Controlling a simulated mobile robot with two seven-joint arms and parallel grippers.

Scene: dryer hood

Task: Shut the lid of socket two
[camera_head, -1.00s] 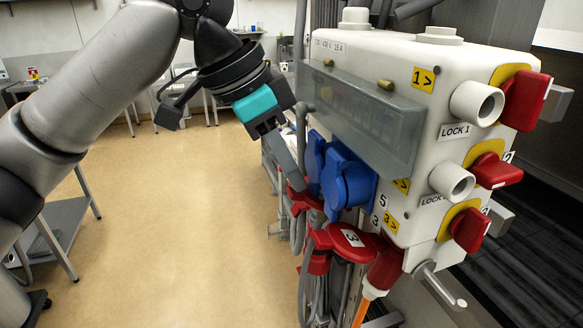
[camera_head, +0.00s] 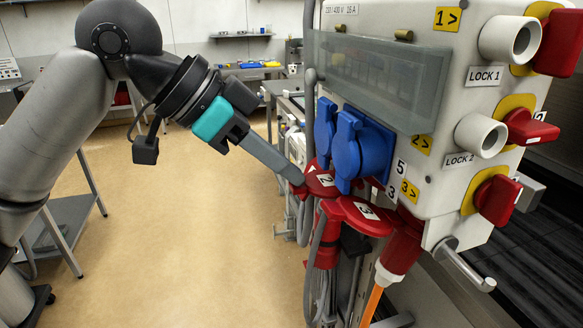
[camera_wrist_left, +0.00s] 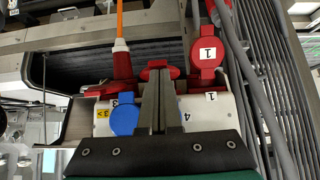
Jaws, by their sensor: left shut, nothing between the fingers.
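The red lid of socket two (camera_head: 322,181), labelled 2, sticks out from the underside of the white socket box (camera_head: 440,110), left of and behind the red lid labelled 3 (camera_head: 362,214). My left gripper (camera_head: 297,178) is shut and empty, its fingertips at the outer left edge of lid two. I cannot tell whether they touch. In the left wrist view the shut fingers (camera_wrist_left: 160,100) point at the box, with red parts (camera_wrist_left: 158,66) partly hidden behind them. The socket opening under lid two is hidden. My right gripper is not in view.
A red plug with an orange cable (camera_head: 404,247) hangs below lid three. Two blue socket lids (camera_head: 360,150) are just above lid two. A red lid labelled 1 (camera_wrist_left: 207,52) shows in the left wrist view. Grey hoses hang below.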

